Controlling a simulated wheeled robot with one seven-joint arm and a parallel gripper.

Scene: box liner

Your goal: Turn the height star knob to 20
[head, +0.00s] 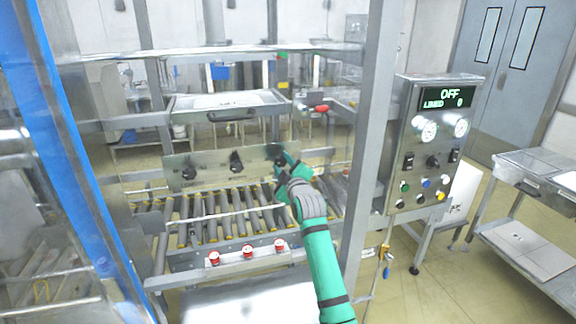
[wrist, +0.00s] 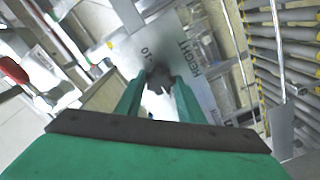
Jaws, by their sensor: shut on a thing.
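The height star knob (wrist: 159,80) is dark and lobed. It sits between my fingertips in the wrist view, on a metal plate (wrist: 205,85) lettered "HEIGHT" with a "-10" mark beside the knob. My gripper (wrist: 158,92) is shut on the knob. In the head view my green gripper (head: 284,164) reaches the right end of the knob plate (head: 212,165) and mostly covers this knob. The knob's pointer and exact setting cannot be read. Two other dark knobs, a middle one (head: 236,162) and a left one (head: 189,173), are on the same plate.
A roller conveyor (head: 225,216) lies below the plate, with red buttons (head: 247,251) along its front rail. A steel post (head: 372,130) stands right of my arm. The control box (head: 432,140) beyond it displays "OFF" and "LINED 0". A red-handled lever (head: 316,109) is above the plate.

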